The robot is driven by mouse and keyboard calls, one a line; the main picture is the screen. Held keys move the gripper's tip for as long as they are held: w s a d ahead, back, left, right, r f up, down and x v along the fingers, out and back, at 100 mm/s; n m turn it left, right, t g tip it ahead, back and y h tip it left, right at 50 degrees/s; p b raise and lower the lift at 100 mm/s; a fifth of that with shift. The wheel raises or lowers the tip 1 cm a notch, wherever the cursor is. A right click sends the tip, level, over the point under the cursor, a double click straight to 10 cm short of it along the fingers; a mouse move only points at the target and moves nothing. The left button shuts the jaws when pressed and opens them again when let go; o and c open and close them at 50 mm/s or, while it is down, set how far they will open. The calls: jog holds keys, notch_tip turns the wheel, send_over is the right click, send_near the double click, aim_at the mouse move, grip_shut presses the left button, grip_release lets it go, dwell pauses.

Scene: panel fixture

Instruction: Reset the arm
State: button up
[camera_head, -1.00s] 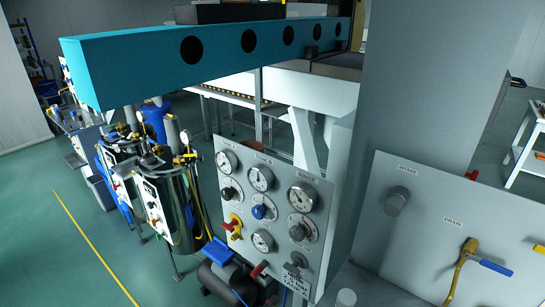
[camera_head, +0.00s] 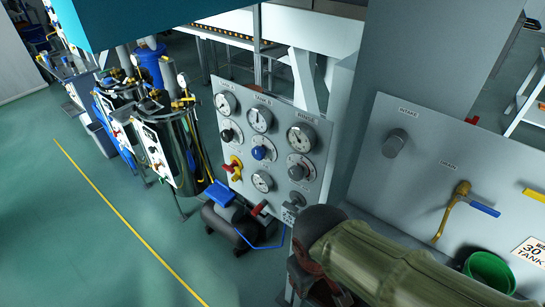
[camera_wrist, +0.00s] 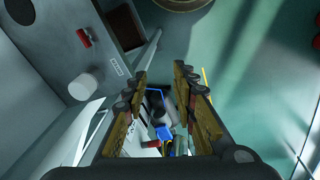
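My gripper shows in the wrist view (camera_wrist: 161,78) with its two fingers apart and nothing between the tips. Beyond the fingers, lower down, are a dark cylinder and a blue part over the green floor. In the head view my arm, in an olive covering, reaches in from the bottom right, in front of the lower right corner of the gauge panel (camera_head: 277,120). The fingertips cannot be made out there. The panel carries several round gauges, a blue knob (camera_head: 258,152) and a red-and-yellow valve (camera_head: 233,168).
A right-hand panel (camera_head: 440,150) holds an intake knob (camera_head: 394,143) and a drain valve (camera_head: 459,197) with a blue handle. A green cup (camera_head: 489,270) stands below it. Dark tanks (camera_head: 175,150) stand at left. A teal beam (camera_head: 140,20) crosses the top. Green floor at left is open.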

jog(key=w+d+r+m+t, duration=0.1)
jog(key=d+r+m+t, duration=0.3)
jog(key=d+r, duration=0.7)
jog(key=m, duration=0.2)
jog(key=shift+w+r+m, duration=0.25)
jog(key=shift+m, duration=0.05)
